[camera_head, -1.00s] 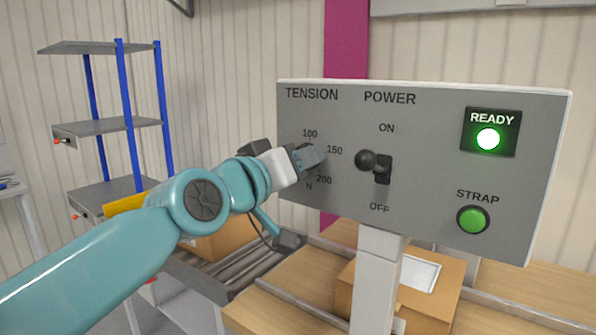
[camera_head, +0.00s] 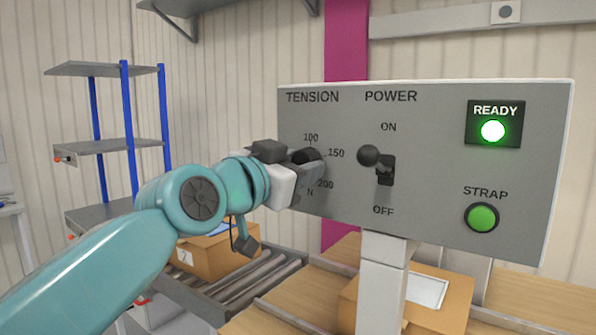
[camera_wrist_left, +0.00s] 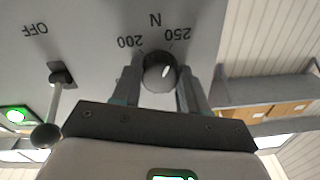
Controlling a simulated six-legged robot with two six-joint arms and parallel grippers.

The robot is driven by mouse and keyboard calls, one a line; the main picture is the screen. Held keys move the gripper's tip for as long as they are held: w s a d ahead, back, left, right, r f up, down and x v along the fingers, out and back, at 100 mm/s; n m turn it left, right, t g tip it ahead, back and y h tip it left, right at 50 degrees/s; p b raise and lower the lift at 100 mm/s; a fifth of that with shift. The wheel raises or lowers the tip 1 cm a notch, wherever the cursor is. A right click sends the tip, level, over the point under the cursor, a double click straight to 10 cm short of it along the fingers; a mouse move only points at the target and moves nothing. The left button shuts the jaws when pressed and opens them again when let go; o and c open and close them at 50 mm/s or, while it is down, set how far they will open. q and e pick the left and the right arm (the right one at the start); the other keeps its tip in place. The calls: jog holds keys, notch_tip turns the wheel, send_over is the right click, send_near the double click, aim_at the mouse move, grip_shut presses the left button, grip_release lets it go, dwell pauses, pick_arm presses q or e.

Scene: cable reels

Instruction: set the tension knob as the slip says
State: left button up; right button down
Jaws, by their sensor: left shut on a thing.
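The grey control panel (camera_head: 430,215) carries a dark tension knob (camera_head: 306,156) on its left, with 100, 150 and 200 printed around it. My left gripper (camera_head: 309,170) is at the knob and partly covers the dial. In the left wrist view its two fingers (camera_wrist_left: 158,88) stand on either side of the round knob (camera_wrist_left: 159,72), shut on it, with 200 and 250 visible beyond. The knob's pointer cannot be made out clearly. A white paper (camera_head: 427,291) lies on a carton below the panel; its writing is unreadable. My right gripper is not in view.
The power lever (camera_head: 370,156) juts out just right of the knob. The green READY lamp (camera_head: 492,130) is lit above the green STRAP button (camera_head: 482,217). A blue-post shelf (camera_head: 128,130) stands at left.

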pick_arm(q)
jog(key=shift+r+m, duration=0.15)
jog(key=shift+m, duration=0.15)
dwell(0.4)
jog(key=o, duration=1.1)
jog(key=shift+c, duration=0.2)
jog(key=b+v, duration=0.3)
jog(key=v, duration=1.3)
jog(key=shift+f+b, duration=0.2)
jog(key=shift+b, duration=0.2)
jog(key=shift+s+a, duration=0.1)
jog(key=shift+s, duration=0.05)
